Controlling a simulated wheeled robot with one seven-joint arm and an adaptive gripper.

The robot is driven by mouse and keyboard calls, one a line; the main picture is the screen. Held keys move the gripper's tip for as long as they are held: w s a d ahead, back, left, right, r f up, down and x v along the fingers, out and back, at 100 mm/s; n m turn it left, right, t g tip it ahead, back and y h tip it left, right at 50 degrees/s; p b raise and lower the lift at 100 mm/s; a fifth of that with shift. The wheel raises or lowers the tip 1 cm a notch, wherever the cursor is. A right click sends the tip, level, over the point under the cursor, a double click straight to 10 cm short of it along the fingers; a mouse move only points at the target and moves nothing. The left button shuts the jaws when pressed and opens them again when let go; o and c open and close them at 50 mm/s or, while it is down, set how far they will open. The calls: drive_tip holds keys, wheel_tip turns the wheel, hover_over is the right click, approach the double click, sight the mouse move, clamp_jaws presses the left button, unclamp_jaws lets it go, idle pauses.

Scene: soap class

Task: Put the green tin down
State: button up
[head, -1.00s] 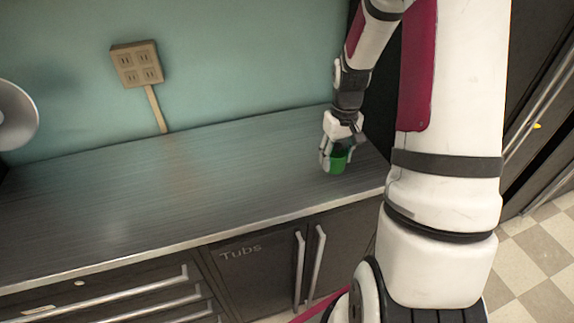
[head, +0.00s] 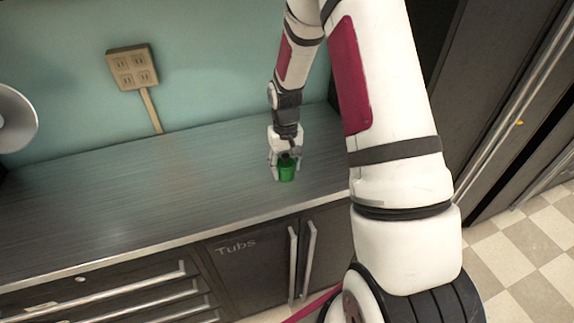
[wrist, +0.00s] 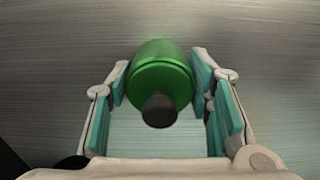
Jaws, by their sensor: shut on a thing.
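The green tin (head: 287,172) is at my gripper (head: 285,166), over the right part of the counter (head: 150,185). In the wrist view the green tin (wrist: 160,68) is upright between the two teal-padded fingers of my gripper (wrist: 160,85), with a dark knob on its top facing the camera. My gripper is shut on it. I cannot tell whether the tin's base touches the counter.
The counter to the left of my gripper is clear. A wall outlet (head: 133,68) with a cord is on the teal wall behind. A round pale thing (head: 15,118) is at the left edge. Below are drawers and a cupboard marked Tubs (head: 236,247).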

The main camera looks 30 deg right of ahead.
drive_tip(key=shift+f, duration=0.15)
drive_tip(key=o, duration=1.3)
wheel_tip(320, 180, up, 12)
drive_tip(key=shift+w+f+b, duration=0.1)
drive_tip(key=shift+b, duration=0.85)
drive_tip(key=s+a+r+t, duration=0.1)
drive_tip(key=s+a+r, duration=0.15)
drive_tip(key=r, duration=0.25)
drive_tip(key=s+a+r+n+t, duration=0.1)
drive_tip(key=s+a+r, duration=0.15)
drive_tip(key=r, duration=0.25)
drive_tip(key=s+a+r+t, duration=0.1)
drive_tip(key=s+a+r, duration=0.1)
drive_tip(key=s+r, duration=0.25)
drive_tip(key=shift+s+a+r+n+t, duration=0.35)
drive_tip(key=shift+s+a+r, duration=0.55)
drive_tip(key=shift+s, duration=1.2)
drive_tip(key=shift+s+a+r+n+t, duration=0.1)
drive_tip(key=shift+s+a+r+t, duration=0.65)
drive_tip(key=shift+s, duration=1.3)
drive_tip(key=shift+s+a+r+n+t, duration=0.25)
drive_tip(key=shift+s+a+r, duration=0.85)
drive_tip(key=shift+s, duration=1)
